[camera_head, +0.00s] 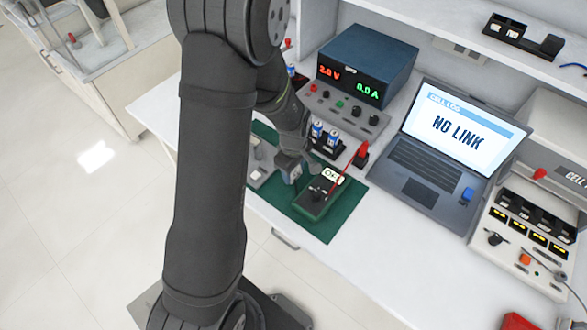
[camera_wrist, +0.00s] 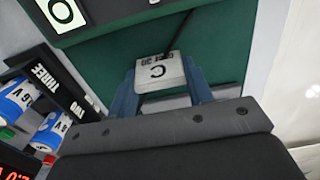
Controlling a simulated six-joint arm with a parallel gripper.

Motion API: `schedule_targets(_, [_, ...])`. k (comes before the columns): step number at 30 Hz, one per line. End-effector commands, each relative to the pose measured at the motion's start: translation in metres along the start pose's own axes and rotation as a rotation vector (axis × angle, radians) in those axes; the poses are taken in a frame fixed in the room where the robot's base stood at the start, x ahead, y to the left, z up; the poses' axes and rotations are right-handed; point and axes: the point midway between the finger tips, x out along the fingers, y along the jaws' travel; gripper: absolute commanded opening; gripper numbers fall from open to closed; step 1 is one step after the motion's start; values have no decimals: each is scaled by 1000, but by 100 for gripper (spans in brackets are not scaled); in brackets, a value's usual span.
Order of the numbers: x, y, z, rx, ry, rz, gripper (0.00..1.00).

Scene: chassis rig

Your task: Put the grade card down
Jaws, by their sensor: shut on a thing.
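The grade card (camera_wrist: 160,73) is a small pale piece marked with a "C" and smaller lettering. In the wrist view it sits between the two blue-grey fingers of my gripper (camera_wrist: 161,90), which is shut on it. The card is over the green mat (camera_wrist: 112,75); I cannot tell whether it touches the mat. In the head view my gripper (camera_head: 291,170) is low over the mat, just left of the green tester, and the card is hard to make out there.
A black holder with blue-white cells (camera_head: 333,138) stands behind. A laptop (camera_head: 440,150) is to the right. The mat's front strip (camera_head: 325,232) is clear.

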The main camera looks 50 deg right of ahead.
Motion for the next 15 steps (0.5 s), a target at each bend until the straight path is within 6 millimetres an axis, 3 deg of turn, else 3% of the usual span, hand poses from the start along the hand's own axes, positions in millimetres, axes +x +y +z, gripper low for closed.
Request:
schedule_targets(3, [4, 0, 0, 0, 0, -1, 25])
schedule_targets(4, [3, 0, 0, 0, 0, 0, 52])
schedule_targets(6, [3, 0, 0, 0, 0, 0, 66])
schedule_targets(15, [2, 0, 0, 0, 0, 0, 68])
